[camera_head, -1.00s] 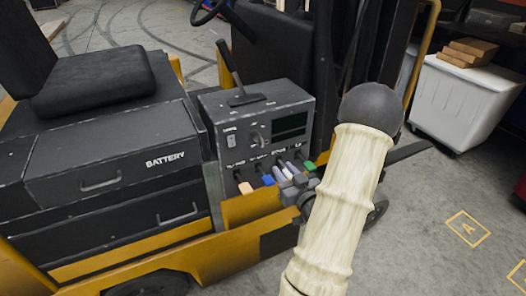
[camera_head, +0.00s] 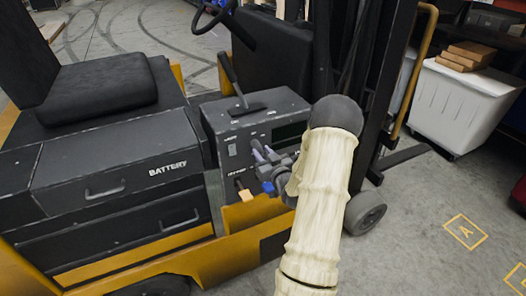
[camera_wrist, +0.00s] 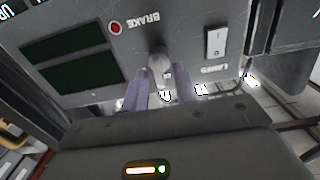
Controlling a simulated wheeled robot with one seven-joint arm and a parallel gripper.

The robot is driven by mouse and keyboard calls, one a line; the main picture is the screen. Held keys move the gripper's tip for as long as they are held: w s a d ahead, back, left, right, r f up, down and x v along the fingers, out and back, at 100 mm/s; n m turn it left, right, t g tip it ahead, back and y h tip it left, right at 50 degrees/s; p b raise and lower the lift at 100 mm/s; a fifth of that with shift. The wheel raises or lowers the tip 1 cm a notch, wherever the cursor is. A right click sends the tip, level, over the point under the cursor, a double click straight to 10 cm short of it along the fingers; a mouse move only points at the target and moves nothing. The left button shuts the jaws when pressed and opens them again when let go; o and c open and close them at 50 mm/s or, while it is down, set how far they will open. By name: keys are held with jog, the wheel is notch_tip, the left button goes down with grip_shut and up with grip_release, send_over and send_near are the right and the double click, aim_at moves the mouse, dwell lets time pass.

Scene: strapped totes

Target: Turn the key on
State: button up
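The control panel (camera_head: 262,110) is a dark box on the yellow forklift, to the right of the battery drawers. The key (camera_wrist: 160,66) is a grey knob on the panel face, shown upside down in the wrist view, between the red brake light and the lamps switch. My gripper (camera_head: 263,153) is close in front of the panel face in the head view. In the wrist view its two pale purple fingers (camera_wrist: 161,84) are apart, one toward each side of the key, and I cannot tell whether they touch it. The key is hidden by my gripper in the head view.
A white lamps switch (camera_wrist: 215,42) and dark screens (camera_wrist: 75,60) flank the key. An orange-tipped lever (camera_head: 243,192) and a blue-tipped lever (camera_head: 268,187) stick out below my gripper. A black lever (camera_head: 232,80) stands on top of the panel. A white bin (camera_head: 465,105) stands at right.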

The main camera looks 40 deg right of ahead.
jog(key=shift+w, duration=0.1)
grip_shut()
dwell(0.4)
jog(key=m, duration=1.2)
jog(key=shift+d+f+b, duration=0.1)
jog(key=shift+d+b, duration=0.1)
jog(key=shift+b, duration=0.15)
